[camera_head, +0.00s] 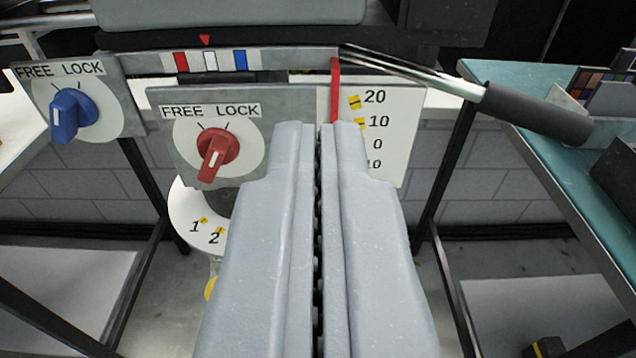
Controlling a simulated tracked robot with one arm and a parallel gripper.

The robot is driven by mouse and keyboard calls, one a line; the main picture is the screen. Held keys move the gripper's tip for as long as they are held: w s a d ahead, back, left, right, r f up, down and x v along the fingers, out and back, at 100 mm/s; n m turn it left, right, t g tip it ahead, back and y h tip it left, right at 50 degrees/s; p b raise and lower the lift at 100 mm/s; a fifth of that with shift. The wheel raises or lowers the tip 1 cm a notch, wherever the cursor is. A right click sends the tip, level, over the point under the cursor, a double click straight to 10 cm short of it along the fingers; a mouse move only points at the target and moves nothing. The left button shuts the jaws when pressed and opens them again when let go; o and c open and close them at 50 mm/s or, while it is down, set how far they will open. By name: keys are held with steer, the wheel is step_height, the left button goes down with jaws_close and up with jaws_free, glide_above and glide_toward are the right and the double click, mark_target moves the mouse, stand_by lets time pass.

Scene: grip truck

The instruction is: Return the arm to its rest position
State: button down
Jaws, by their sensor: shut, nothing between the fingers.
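My gripper (322,128) fills the lower middle of the head camera view. Its two grey fingers point forward, side by side and pressed together, with nothing visible between them. The fingertips are in front of the gap between the red knob's plate and the white scale plate; whether they touch anything cannot be told. The rest of my arm is not clearly in view.
A red knob (218,152) and a blue knob (73,113) sit on FREE/LOCK plates at left. A red pointer (335,90) hangs by a numbered scale (395,130). A lever with a black grip (535,112) juts right, over a teal table (540,150).

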stand_by(0.4)
step_height(320, 180, up, 11)
steer(key=h, duration=0.1)
steer(key=s+a+r, duration=0.3)
steer(key=s+r, duration=0.2)
steer(key=r, duration=0.2)
steer(key=s+a+r+g, duration=0.1)
steer(key=s+a+r, duration=0.3)
steer(key=r, duration=0.4)
steer(key=s+a+r+y, duration=0.1)
steer(key=s+a+r, duration=0.2)
steer(key=s+r, duration=0.4)
steer(key=shift+a+r+g, duration=0.3)
steer(key=shift+a+r, duration=0.05)
steer(key=shift+r, duration=0.05)
